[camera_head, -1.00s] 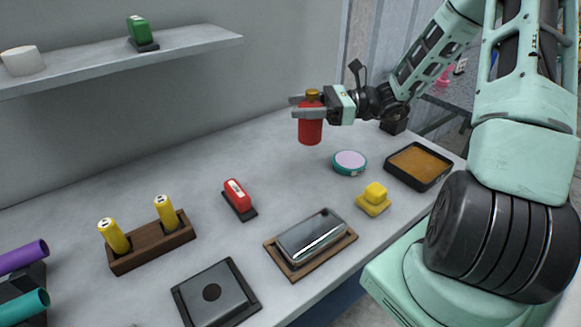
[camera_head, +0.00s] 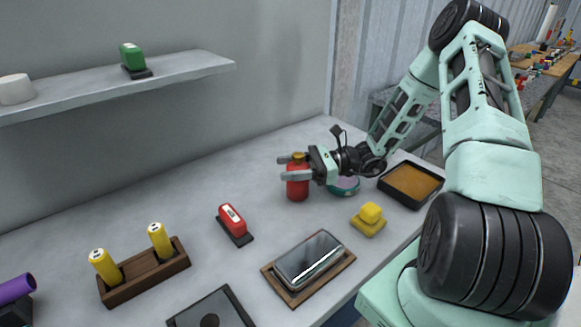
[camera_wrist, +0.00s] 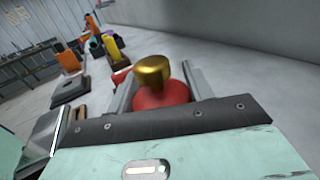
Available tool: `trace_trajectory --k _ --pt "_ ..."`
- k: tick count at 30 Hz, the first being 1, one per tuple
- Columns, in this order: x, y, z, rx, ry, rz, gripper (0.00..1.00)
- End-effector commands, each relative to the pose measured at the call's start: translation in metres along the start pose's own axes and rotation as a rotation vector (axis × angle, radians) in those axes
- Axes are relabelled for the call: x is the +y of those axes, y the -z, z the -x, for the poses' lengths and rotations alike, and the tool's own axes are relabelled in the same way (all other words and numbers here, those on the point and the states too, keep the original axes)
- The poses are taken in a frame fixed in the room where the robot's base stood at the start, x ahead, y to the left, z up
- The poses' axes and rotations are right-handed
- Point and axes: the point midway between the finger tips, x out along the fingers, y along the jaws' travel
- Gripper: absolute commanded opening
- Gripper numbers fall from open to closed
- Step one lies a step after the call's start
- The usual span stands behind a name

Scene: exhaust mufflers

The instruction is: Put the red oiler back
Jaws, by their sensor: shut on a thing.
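The red oiler (camera_head: 298,191), a red bottle with a gold cap, is upright at the back of the grey table. My gripper (camera_head: 289,168) is shut on its upper part, one finger on each side. The oiler's base is at or just above the table top; I cannot tell whether it touches. In the wrist view the oiler (camera_wrist: 163,95) shows its gold cap and red shoulder between the fingers; its lower body is hidden.
A teal and pink round tin (camera_head: 345,186) is just right of the oiler, partly behind my gripper. A black tray (camera_head: 413,205), yellow block (camera_head: 369,219), silver device (camera_head: 307,258), red stapler-like thing (camera_head: 233,222) and wooden rack (camera_head: 146,275) stand around.

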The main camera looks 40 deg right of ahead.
Motion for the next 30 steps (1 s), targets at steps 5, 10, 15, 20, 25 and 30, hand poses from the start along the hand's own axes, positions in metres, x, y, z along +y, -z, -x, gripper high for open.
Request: trace_trajectory --k 5,10,15,20,25,30 --pt "0.000 0.001 0.000 0.000 0.001 0.000 0.21" --pt "0.000 0.002 0.000 0.001 0.001 0.000 0.73" --pt "0.000 0.002 0.000 0.000 0.001 0.000 0.73" --pt "0.000 -0.001 0.000 0.001 0.001 0.000 0.73" --pt "-0.001 0.001 0.022 0.003 0.006 0.002 0.73" --pt "-0.002 0.002 0.059 0.003 0.008 0.002 0.73"
